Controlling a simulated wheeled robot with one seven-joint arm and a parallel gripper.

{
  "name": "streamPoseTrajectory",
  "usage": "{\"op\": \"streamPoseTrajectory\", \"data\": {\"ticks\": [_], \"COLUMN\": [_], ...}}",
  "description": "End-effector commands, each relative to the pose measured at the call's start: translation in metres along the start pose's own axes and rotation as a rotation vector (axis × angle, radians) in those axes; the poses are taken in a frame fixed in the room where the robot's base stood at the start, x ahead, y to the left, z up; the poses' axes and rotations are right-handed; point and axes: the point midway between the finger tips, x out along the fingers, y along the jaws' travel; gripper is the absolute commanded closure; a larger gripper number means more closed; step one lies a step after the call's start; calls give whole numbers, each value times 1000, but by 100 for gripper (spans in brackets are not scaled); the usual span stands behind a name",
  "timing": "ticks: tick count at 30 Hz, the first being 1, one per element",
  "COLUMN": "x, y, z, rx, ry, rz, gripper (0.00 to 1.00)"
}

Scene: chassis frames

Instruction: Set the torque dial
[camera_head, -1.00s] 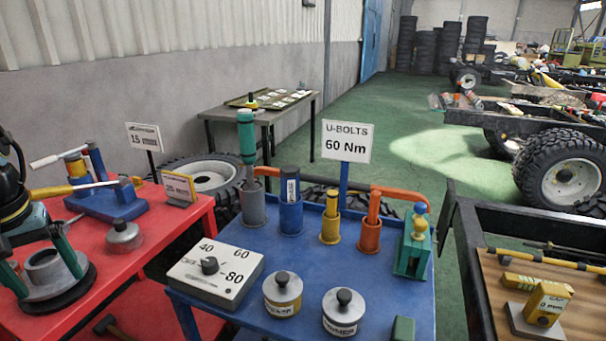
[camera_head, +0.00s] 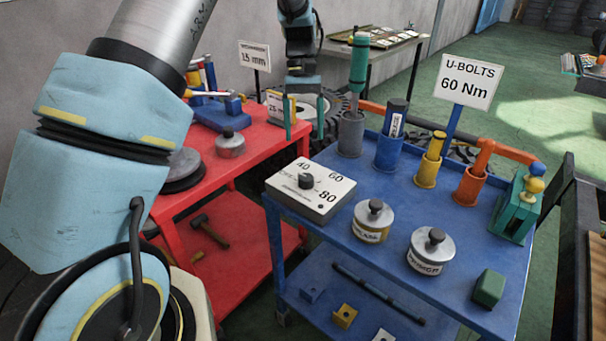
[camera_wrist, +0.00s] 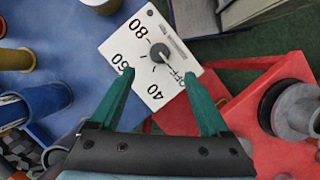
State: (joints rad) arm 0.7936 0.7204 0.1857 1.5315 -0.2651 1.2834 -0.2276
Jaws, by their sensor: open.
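The box is marked 40, 60 and 80, and the wrist view also shows OFF. In the wrist view the knob (camera_wrist: 160,53) lies just beyond and between the two fingertips. I cannot clearly tell which mark it points to. My gripper (camera_head: 304,130) is open and empty, with green fingers pointing down, above and behind the box in the head view. In the wrist view my gripper (camera_wrist: 159,76) spans the box's near part. A sign (camera_head: 468,83) reads U-BOLTS 60 Nm.
Grey, blue, yellow and orange holders with tools stand along the blue cart's (camera_head: 345,245) back. Two lidded tins (camera_head: 372,222) and a green block (camera_head: 488,288) sit nearer. The red cart (camera_head: 262,160) is left, with a small tin (camera_head: 230,145) and the 15 mm sign (camera_head: 255,56).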

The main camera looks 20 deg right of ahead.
Motion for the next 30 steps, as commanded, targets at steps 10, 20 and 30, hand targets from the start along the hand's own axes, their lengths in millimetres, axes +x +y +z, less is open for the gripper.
{"op": "streamPoseTrajectory", "data": {"ticks": [10, 20, 30], "x": [47, 97, 107], "y": [1, 1, 1], "z": [2, 2, 1], "rx": [0, 0, 1], "ry": [-7, -5, -1], "rz": [-3, -1, 0], "gripper": [20, 20, 20]}}
